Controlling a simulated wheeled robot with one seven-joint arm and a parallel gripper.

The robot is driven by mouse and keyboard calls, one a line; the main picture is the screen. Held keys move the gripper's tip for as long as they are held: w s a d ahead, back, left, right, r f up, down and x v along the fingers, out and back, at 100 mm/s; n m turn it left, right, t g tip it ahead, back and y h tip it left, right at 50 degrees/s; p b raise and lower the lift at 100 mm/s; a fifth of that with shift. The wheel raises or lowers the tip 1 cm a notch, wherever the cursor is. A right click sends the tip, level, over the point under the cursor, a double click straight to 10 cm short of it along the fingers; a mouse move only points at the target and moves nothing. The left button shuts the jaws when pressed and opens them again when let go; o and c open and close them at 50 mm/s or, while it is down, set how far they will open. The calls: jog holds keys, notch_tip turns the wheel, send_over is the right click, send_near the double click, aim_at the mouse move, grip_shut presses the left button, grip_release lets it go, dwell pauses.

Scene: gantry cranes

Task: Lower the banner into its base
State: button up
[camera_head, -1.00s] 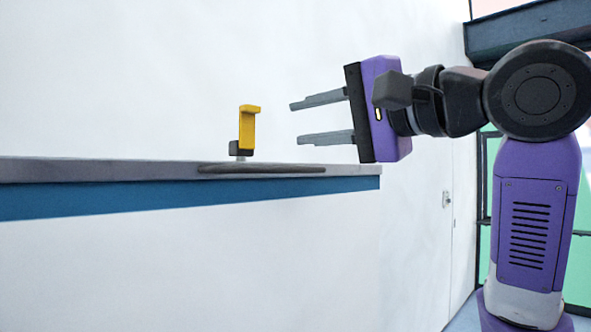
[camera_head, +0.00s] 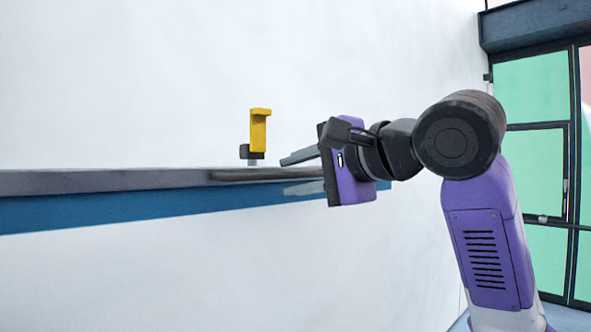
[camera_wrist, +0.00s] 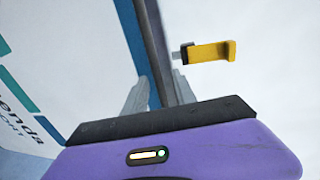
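The banner (camera_head: 130,245) looks to be the white sheet with a blue band, hanging under a long grey top rail (camera_head: 90,181). In the wrist view its printed face (camera_wrist: 60,65), with teal shapes and cut-off lettering, is at left. A dark grip strip (camera_head: 250,175) lies along the rail. A yellow hook (camera_head: 259,131) with a black block stands up at the rail. My gripper (camera_head: 284,175) is open at the rail's right part, one finger above it and one below. The wrist view shows the rail between the fingers (camera_wrist: 160,74); contact is unclear. The base is out of view.
A plain white wall (camera_head: 200,70) fills the background. A dark-framed glass door with green panes (camera_head: 537,160) stands at the right. The space between my arm and the door looks free.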

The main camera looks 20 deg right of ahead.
jog(key=shift+w, duration=0.1)
grip_shut()
dwell(1.4)
